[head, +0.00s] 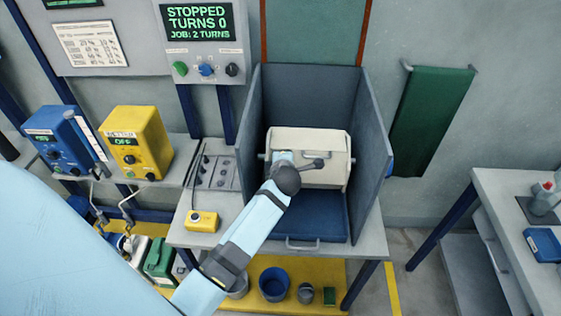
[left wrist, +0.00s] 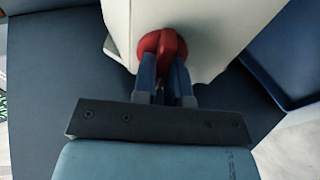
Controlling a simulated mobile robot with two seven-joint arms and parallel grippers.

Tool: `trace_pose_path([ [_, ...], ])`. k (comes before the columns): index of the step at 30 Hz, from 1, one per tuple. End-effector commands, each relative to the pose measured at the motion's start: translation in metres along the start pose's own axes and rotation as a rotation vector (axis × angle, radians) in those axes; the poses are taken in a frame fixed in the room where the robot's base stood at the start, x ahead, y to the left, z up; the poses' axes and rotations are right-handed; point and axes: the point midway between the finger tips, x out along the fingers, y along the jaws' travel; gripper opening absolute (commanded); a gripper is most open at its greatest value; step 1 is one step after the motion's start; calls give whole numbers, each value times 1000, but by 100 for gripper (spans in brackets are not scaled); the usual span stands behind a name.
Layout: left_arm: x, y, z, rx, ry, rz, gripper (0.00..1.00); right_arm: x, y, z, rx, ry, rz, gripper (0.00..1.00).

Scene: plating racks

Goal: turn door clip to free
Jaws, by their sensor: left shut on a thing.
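A red door clip (left wrist: 163,43) sits on the side of a cream-white box-shaped barrel (left wrist: 215,25) in the left wrist view. My left gripper (left wrist: 163,75) is shut on the clip, with one dark blue finger on each side of its raised grip. In the head view the barrel (head: 330,142) rests inside a blue-walled booth, and my left arm reaches to its left part. The clip and my left fingertips are hidden there behind my arm. My right gripper is in neither view.
The booth's grey-blue side walls (head: 378,150) stand close on both sides of the barrel. A blue tray (head: 310,218) lies in front. A panel (head: 205,25) above reads STOPPED, TURNS 0, JOB: 2 TURNS. A yellow control box (head: 203,221) sits on the bench.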

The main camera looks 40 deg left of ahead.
Motion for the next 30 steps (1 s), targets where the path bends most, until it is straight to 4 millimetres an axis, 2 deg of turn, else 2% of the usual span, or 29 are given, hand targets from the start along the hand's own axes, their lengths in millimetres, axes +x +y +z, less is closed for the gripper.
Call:
trace_pose_path([
  [1,0,0,0,-2,0,0,0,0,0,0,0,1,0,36],
  [2,0,0,0,-2,0,0,15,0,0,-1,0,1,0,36],
  [5,0,0,0,-2,0,0,38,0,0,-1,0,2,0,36],
  [13,-1,0,0,0,0,0,38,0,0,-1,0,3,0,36],
  [16,-7,-1,0,0,0,0,38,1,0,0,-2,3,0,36],
  [24,-50,-2,0,-2,-1,-1,38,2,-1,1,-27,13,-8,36],
  [30,-72,-1,0,-2,-1,0,38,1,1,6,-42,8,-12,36],
])
